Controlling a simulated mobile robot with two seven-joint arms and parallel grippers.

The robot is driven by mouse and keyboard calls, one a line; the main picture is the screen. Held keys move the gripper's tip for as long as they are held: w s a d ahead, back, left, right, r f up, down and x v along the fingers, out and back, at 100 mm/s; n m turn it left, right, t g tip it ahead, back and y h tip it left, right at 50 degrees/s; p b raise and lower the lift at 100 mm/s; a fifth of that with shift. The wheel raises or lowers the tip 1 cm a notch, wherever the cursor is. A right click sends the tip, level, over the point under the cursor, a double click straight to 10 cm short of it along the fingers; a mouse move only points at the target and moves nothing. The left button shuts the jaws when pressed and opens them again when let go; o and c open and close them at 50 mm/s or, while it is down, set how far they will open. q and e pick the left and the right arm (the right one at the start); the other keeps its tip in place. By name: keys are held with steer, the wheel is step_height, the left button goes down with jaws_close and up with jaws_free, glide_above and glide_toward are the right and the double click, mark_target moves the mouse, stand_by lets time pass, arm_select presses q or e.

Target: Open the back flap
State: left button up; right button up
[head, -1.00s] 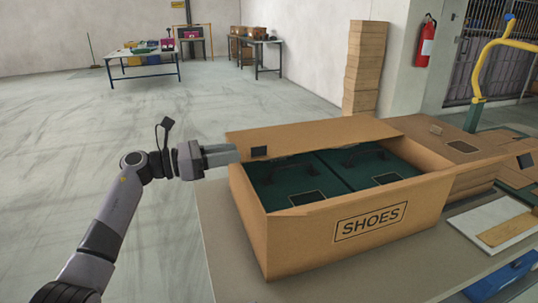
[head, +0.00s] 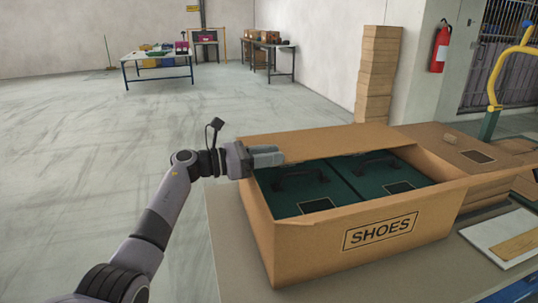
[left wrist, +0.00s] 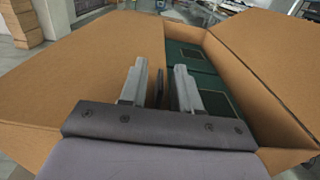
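The brown shoe box (head: 292,248), marked SHOES, stands on the table in the head view, its top partly open. Its back flap (head: 330,141) reaches forward over the rear of the opening; it fills the left of the left wrist view (left wrist: 100,70). Two dark green shoe cases (head: 385,180) with black handles sit inside. My left gripper (head: 268,156) is at the flap's left front corner. In the left wrist view its fingers (left wrist: 160,85) are apart, with the flap's edge and a dark tab between them. I cannot tell whether they touch the flap. My right gripper is not in view.
The grey table (head: 228,265) is bare left of the box. More flat brown cardboard (head: 465,150) lies to the right, beside a white board (head: 495,232). A stack of cartons (head: 378,75) stands behind. The floor at left is clear.

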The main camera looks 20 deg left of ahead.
arm_select(q)
jaws_close()
stand_by(1.4)
